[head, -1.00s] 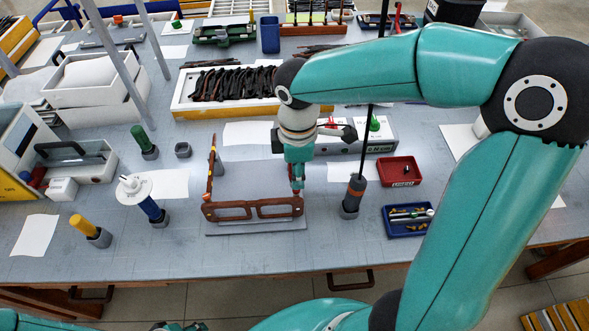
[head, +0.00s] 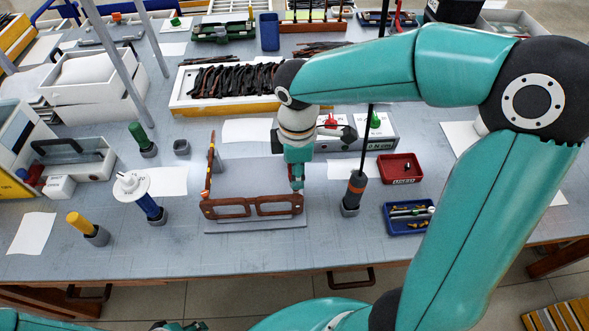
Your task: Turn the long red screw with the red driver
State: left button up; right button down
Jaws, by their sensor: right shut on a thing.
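The brown eyeglass frame (head: 232,213) stands on a grey mat (head: 255,225) at the front of the bench, lens openings facing me. One temple (head: 210,165) rises at its left end. My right gripper (head: 297,183) points down over the frame's right end, at the hinge. It is shut on a slim tool, probably the red driver, mostly hidden by the fingers. The long red screw is too small or hidden to make out. At the bottom edge only small dark and teal parts show, perhaps of my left gripper (head: 180,327); its jaws cannot be made out.
A dark driver with an orange band (head: 355,187) stands right of the mat. Beyond it are a red tray (head: 400,168) and a blue tray (head: 408,217). Blue-white (head: 140,195), yellow (head: 85,228) and green (head: 140,138) handled tools stand left.

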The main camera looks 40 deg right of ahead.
jog(key=shift+f+b, duration=0.35)
jog(key=shift+f, duration=0.1)
dwell(0.3)
jog(key=shift+w+f+m, duration=0.1)
jog(key=shift+f+m, duration=0.05)
jog(key=shift+m, duration=0.75)
jog(key=m, duration=1.1)
jog(key=shift+a+m, duration=0.1)
jog(key=shift+m, duration=0.2)
jog(key=m, duration=0.3)
jog(key=shift+m, duration=0.3)
